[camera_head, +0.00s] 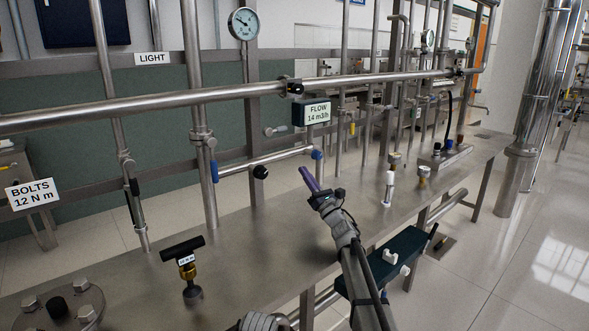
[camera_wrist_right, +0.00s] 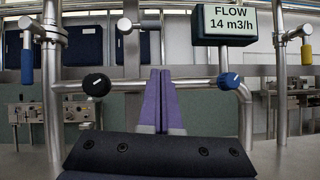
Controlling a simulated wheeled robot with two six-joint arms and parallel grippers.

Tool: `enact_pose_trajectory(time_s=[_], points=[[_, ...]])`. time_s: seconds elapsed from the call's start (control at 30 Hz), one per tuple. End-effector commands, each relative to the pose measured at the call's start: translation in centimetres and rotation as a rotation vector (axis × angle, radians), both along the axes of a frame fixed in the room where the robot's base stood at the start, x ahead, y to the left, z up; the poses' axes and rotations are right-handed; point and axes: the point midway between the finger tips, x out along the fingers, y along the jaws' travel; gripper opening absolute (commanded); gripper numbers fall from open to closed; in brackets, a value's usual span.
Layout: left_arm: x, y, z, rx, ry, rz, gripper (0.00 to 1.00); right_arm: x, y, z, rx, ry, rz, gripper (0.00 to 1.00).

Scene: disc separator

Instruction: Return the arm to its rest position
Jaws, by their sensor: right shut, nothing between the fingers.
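My right gripper (camera_head: 309,179) reaches over the steel bench in the head view, its purple fingers pointing away and up to the left. In the right wrist view its two purple fingers (camera_wrist_right: 160,100) are pressed together with nothing between them. They stand in front of a horizontal pipe, between a black knob (camera_wrist_right: 97,85) on the left and a blue knob (camera_wrist_right: 230,81) on the right. Whether the fingers touch the pipe cannot be told, but in the head view they look apart from it. My left gripper is not clearly in view.
The steel bench (camera_head: 240,225) carries a black T-handle valve (camera_head: 182,250) and a bolted flange (camera_head: 60,308) at the left. Small fittings (camera_head: 389,188) stand to the right of my arm. Pipes and a FLOW display (camera_head: 312,113) stand behind. The bench's middle is mostly bare.

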Motion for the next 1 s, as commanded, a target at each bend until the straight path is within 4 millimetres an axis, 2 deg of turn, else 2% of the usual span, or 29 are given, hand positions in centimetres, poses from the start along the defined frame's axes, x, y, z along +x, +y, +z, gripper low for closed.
enact_pose_trajectory(time_s=[0.1, 0.2, 0.37, 0.47, 0.57, 0.67, 0.77, 0.8, 0.87, 0.9, 1.0], points=[[0.0, 0.0, 2.7, 0.000, 0.000, 0.000, 0.55, -0.5, 0.3, 1.1, 0.144, 0.167, -0.007, 0.00], [0.0, 0.0, 5.2, 0.000, 0.000, 0.000, 0.55, -1.1, 0.2, 0.9, 0.356, 0.390, -0.026, 0.00], [0.0, 0.0, 8.8, 0.000, 0.000, 0.000, 0.55, -3.7, 0.2, -1.6, 0.753, 0.744, -0.094, 0.00], [0.0, 0.0, 11.1, 0.000, 0.000, 0.000, 0.55, -6.7, 0.4, -3.7, 1.012, 0.941, -0.164, 0.00], [0.0, 0.0, 13.4, 0.000, 0.000, 0.001, 0.55, -10.7, 0.9, -5.9, 1.273, 1.114, -0.267, 0.00], [0.0, 0.0, 15.6, 0.000, 0.000, 0.001, 0.55, -15.8, 1.6, -7.9, 1.530, 1.256, -0.407, 0.00], [0.0, 0.0, 17.9, 0.000, 0.000, 0.001, 0.55, -21.9, 2.4, -9.5, 1.776, 1.360, -0.591, 0.00], [0.0, 0.0, 18.8, 0.000, 0.000, 0.001, 0.55, -24.6, 2.7, -9.9, 1.869, 1.387, -0.679, 0.00], [0.0, 0.0, 20.1, 0.000, 0.000, 0.001, 0.55, -28.7, 3.1, -10.3, 1.998, 1.412, -0.821, 0.00], [0.0, 0.0, 20.9, 0.000, 0.000, 0.001, 0.55, -31.4, 3.4, -10.5, 2.072, 1.417, -0.921, 0.00], [0.0, 0.0, 22.4, 0.000, 0.000, 0.001, 0.55, -37.4, 3.9, -10.4, 2.214, 1.394, -1.158, 0.00]])
